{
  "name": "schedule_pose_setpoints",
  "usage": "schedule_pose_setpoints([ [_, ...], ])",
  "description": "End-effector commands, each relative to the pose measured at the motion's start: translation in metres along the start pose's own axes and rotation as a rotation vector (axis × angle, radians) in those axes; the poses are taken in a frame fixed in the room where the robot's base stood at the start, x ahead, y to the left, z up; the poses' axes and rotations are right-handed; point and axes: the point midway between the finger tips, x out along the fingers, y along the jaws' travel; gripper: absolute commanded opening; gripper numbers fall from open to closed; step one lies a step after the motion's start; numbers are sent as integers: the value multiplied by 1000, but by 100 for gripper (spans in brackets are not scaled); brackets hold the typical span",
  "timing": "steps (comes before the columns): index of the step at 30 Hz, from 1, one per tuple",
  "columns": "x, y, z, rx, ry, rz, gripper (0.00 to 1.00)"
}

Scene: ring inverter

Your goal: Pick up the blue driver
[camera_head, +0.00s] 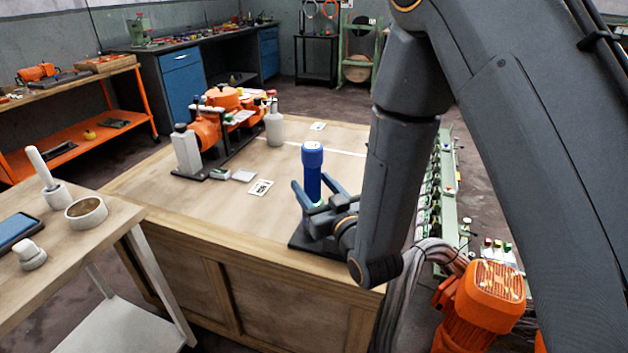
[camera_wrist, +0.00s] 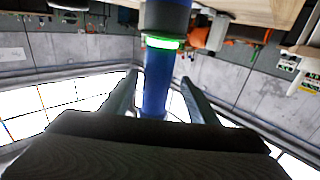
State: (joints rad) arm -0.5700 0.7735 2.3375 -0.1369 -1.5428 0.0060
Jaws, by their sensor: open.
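The blue driver (camera_head: 312,158) stands upright near the front right corner of the wooden workbench (camera_head: 225,215). A black base plate (camera_head: 303,240) lies by its foot, partly hidden by my arm. My gripper (camera_head: 312,186) is level at the driver's lower part, one finger on each side of the shaft. The jaws are open, and the driver's bottom is hidden behind them. In the wrist view the picture looks upside down; the blue shaft (camera_wrist: 156,80) lies between the two fingers (camera_wrist: 159,77), with a glowing green-white ring (camera_wrist: 162,43) nearer the dark end.
An orange machine (camera_head: 222,110) and a grey-white bottle (camera_head: 274,125) stand farther back left on the bench. A printed card (camera_head: 261,188) lies left of the driver. A green rack (camera_head: 440,190) and an orange motor (camera_head: 490,290) are at the right. The bench's front left is clear.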

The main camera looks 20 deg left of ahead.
Motion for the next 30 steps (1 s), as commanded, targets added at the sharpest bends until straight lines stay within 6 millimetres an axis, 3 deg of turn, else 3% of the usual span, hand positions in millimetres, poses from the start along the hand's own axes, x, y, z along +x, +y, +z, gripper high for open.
schedule_pose_setpoints([
  [12, 51, 4, 2, -2, -1, -1, 54],
  [21, 57, 4, 3, -2, -3, 0, 54],
  [23, 57, 4, 3, -2, -3, 0, 48],
  [30, 56, 5, 3, -2, -2, 0, 7],
])
